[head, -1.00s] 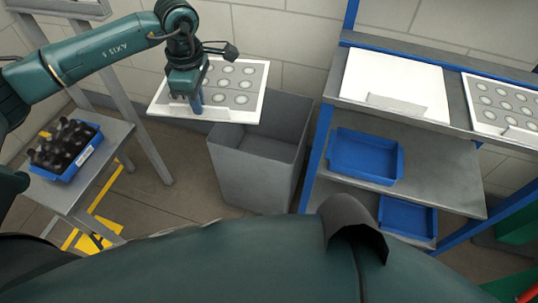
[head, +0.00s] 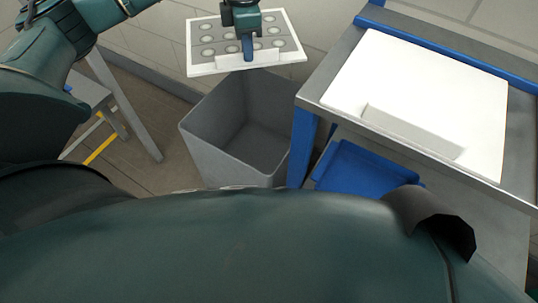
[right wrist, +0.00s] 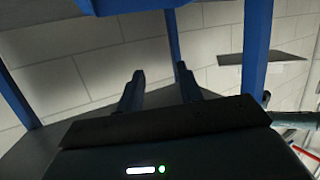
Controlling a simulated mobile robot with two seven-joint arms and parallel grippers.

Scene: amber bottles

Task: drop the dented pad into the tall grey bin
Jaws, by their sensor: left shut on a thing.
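The pad (head: 282,43), a pale board with a grey face and rows of round light spots, is held in the air by my left gripper (head: 248,56). The gripper is shut on its near edge, in the head view. I cannot make out a dent. The tall grey bin (head: 222,155) stands below, open at the top; its inside looks empty where it shows. The pad appears just beyond the bin's far rim in the picture. My right gripper (right wrist: 160,90) shows in the right wrist view with its two fingers apart and nothing between them.
A bench (head: 345,50) with a blue frame stands right of the bin, bearing a white board (head: 440,85). A blue tray (head: 360,172) sits on its lower shelf. A small grey table (head: 88,92) is at the left. Blue posts (right wrist: 257,45) rise near my right gripper.

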